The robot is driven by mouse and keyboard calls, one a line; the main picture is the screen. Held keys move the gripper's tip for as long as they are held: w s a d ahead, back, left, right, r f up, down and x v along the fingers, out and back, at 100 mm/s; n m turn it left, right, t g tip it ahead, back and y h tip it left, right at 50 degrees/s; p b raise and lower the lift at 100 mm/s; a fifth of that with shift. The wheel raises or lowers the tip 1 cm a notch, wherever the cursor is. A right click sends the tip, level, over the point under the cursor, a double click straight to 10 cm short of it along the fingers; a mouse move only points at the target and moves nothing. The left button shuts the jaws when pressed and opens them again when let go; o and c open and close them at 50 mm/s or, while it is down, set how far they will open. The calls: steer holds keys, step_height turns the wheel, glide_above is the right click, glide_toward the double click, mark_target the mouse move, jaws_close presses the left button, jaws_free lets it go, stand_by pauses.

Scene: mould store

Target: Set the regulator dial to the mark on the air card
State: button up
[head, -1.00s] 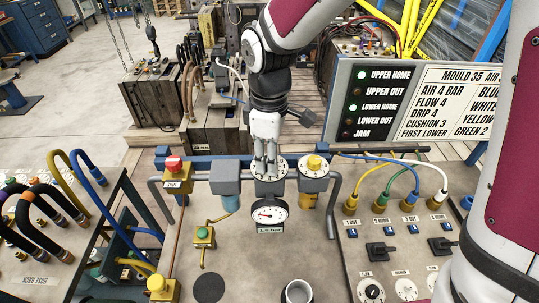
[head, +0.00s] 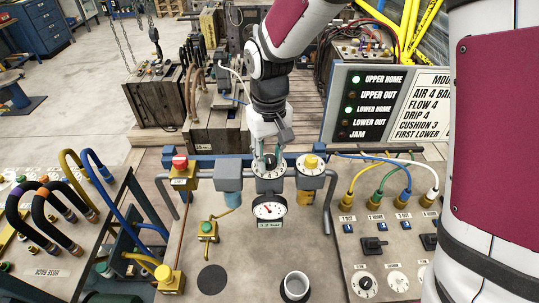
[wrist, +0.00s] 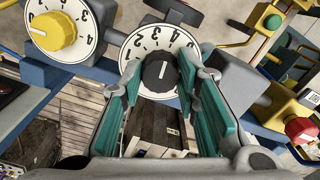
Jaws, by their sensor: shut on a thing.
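The regulator dial (head: 281,166) is a white numbered disc on the pipe rail, above a round pressure gauge (head: 268,207). In the wrist view its black knob (wrist: 159,73) has a white pointer line. My gripper (head: 270,158) comes down onto the dial from above. Its green-padded fingers (wrist: 160,78) are shut on the knob, one on each side, and cover part of the scale. The gauge has a red needle and a small green readout too small to read surely. The air card (head: 432,115) reads "AIR 4 BAR"; my arm hides its right part.
A second dial with a yellow knob (head: 310,162) sits close to the right of the regulator. A red-topped valve (head: 180,162) is to the left. A lamp panel (head: 357,105) stands behind. Coloured hoses are at both sides. A cup (head: 295,285) stands on the bench in front.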

mark_target(269, 158)
steer(key=shift+m, duration=0.6)
steer(key=o, duration=1.2)
steer(key=shift+r, duration=0.1)
step_height(269, 158, up, 12)
steer(key=shift+f, duration=0.1)
